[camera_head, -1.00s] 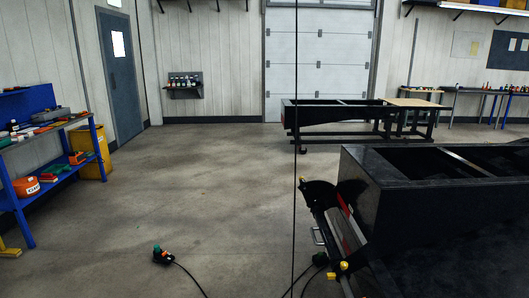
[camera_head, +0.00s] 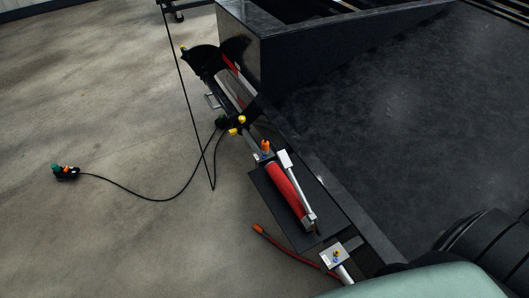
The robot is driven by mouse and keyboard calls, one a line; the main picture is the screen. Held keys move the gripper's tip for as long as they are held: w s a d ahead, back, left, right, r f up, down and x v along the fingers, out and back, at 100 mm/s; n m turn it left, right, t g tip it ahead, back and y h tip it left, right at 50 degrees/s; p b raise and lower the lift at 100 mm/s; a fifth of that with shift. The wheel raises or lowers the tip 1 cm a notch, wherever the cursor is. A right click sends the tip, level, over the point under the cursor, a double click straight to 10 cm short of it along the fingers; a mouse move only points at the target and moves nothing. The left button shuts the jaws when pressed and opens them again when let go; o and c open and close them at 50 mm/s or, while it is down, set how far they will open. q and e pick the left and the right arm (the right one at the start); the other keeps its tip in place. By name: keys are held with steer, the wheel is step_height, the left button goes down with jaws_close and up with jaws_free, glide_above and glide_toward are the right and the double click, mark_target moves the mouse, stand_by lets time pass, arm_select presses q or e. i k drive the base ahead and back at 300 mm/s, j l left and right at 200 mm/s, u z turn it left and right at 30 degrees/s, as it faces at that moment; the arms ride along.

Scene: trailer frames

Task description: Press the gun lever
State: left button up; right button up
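A red cylinder (camera_head: 286,193) lies on a black plate beside the black trailer frame, in the lower middle of the head view. A silver bar (camera_head: 297,185), which looks like the gun's lever, lies along its right side. An orange cap (camera_head: 266,147) stands at the cylinder's upper end. I cannot tell for sure that this is the gun. Neither of my grippers is in view.
The large black trailer frame (camera_head: 370,110) fills the right side. A green and orange connector (camera_head: 65,172) lies on the floor at left, its black cable (camera_head: 150,198) running to the frame. A dark tyre (camera_head: 485,250) is at lower right.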

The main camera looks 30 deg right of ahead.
mark_target(283, 158)
steer(key=z, duration=1.1)
